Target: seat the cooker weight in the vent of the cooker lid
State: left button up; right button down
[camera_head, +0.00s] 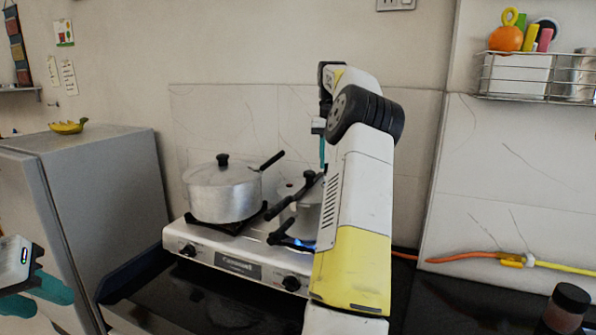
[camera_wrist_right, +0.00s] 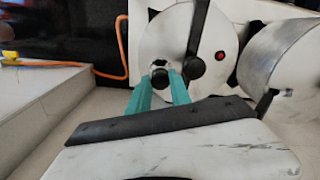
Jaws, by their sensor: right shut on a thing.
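The cooker (camera_head: 307,218) stands on the right burner of the stove, partly hidden by my right arm. Its pale round lid (camera_wrist_right: 165,40) fills the top middle of the right wrist view, with a black handle bar across it and a red button. My right gripper (camera_head: 322,150) points down over the lid. In the right wrist view its teal fingertips (camera_wrist_right: 161,84) are shut on the small dark cooker weight (camera_wrist_right: 160,75), seen against the lid. I cannot tell whether the weight touches the vent, which is hidden. My left gripper (camera_head: 38,290) is at the lower left edge, partly cut off.
A lidded aluminium pot (camera_head: 222,195) stands on the left burner of the white stove (camera_head: 235,262), beside the cooker. A blue flame shows under the cooker. A grey fridge (camera_head: 110,190) stands to the left. A dark jar (camera_head: 567,305) is at the right front of the black counter.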

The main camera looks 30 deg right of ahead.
jog(key=shift+w, duration=0.2)
jog(key=shift+f, duration=1.75)
jog(key=shift+f, duration=0.1)
jog(key=c, duration=1.2)
grip_release()
jog(key=shift+o, duration=0.2)
